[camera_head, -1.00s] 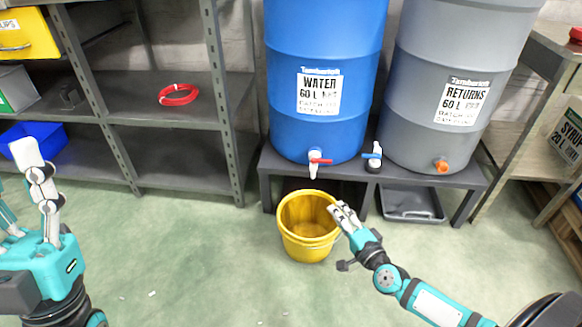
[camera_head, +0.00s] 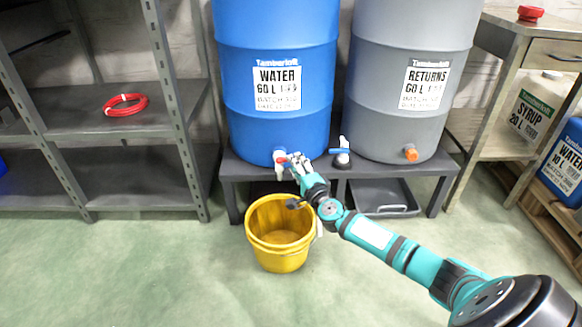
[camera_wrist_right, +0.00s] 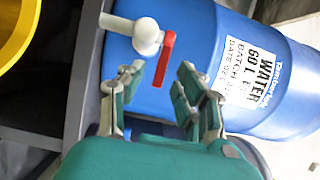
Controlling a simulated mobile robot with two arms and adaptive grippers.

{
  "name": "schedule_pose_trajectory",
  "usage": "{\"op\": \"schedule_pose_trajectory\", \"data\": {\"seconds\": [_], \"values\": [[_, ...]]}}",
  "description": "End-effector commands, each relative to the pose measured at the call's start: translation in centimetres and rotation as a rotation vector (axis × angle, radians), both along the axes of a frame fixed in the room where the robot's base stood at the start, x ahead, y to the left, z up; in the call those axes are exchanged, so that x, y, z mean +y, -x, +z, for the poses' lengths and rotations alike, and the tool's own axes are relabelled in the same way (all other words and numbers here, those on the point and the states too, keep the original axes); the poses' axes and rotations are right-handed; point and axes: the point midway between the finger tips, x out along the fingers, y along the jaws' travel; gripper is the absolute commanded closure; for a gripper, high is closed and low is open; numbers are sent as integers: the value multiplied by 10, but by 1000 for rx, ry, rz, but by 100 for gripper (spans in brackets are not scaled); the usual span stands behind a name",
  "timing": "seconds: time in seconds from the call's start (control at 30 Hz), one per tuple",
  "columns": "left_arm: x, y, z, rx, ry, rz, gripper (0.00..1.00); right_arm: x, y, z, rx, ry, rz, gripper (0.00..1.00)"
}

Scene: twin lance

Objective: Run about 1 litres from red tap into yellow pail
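The red tap (camera_head: 281,156), a white body with a red lever, is low on the front of the blue WATER drum (camera_head: 275,75). In the right wrist view the red lever (camera_wrist_right: 168,62) lies just ahead of the fingers. The yellow pail (camera_head: 278,257) stands on the floor below and in front of the tap; I see no water in it. Its rim also shows in the right wrist view (camera_wrist_right: 18,32). My right gripper (camera_head: 294,161) is close to the tap, its fingers apart with nothing between them. Contact with the lever cannot be told. My left gripper is out of view.
A grey RETURNS drum (camera_head: 405,85) with an orange outlet shares the low dark stand (camera_head: 235,168). A black tray (camera_head: 385,198) lies beneath. Grey shelving (camera_head: 105,185) is at left; the front floor is clear.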

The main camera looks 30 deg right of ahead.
Motion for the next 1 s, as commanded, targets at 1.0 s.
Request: {"op": "schedule_pose_trajectory", "data": {"seconds": [1.0], "values": [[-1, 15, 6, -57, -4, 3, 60, -5, -34, 0, 0, 2, 0, 100]]}}
